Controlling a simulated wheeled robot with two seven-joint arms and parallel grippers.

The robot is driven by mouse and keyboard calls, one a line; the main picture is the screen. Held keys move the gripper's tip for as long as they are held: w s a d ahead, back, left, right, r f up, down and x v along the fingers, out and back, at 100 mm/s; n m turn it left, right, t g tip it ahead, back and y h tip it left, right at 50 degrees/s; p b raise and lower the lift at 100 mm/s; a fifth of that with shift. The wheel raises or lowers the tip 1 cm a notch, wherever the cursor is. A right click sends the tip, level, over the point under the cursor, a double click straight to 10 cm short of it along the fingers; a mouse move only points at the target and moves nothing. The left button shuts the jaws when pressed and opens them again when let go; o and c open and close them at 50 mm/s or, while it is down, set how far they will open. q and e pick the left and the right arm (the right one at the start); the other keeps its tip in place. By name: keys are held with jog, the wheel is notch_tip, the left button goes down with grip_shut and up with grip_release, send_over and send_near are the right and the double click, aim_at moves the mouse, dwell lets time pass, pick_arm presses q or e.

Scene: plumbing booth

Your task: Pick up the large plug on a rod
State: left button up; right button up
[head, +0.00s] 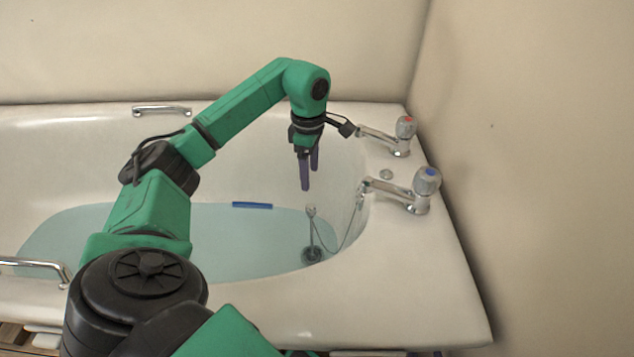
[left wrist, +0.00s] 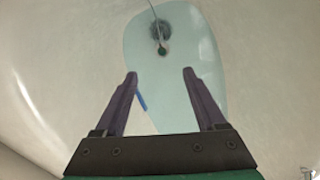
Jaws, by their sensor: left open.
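The large plug on a rod (head: 312,254) sits low at the tap end of the bath, in the water. In the left wrist view the plug (left wrist: 160,29) is a dark round patch near the top, with the rod's dark green tip (left wrist: 162,51) nearer. My left gripper (head: 309,188) points down above the bath and is open and empty. Its fingers (left wrist: 159,75) are apart, and the rod lies beyond them. My right gripper is not in view.
The white bath (head: 455,300) holds shallow bluish water. A blue bar-like object (head: 252,205) lies near the far side. Two taps, red-marked (head: 404,134) and blue-marked (head: 425,188), stand on the right rim. Grab handles (head: 162,111) are on the long rims. Walls close off the back and right.

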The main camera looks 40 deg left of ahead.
aim_at(311, 206)
pick_arm(q)
notch_tip(311, 206, down, 8)
jog(key=b, duration=0.3)
jog(key=f+b, duration=0.2)
jog(key=f, duration=0.1)
jog(key=shift+s+d+f, duration=0.15)
jog(key=shift+s+f, duration=0.05)
jog(key=shift+f+b, duration=0.4)
jog(key=shift+f, duration=0.5)
jog(key=shift+r, duration=0.1)
grip_shut()
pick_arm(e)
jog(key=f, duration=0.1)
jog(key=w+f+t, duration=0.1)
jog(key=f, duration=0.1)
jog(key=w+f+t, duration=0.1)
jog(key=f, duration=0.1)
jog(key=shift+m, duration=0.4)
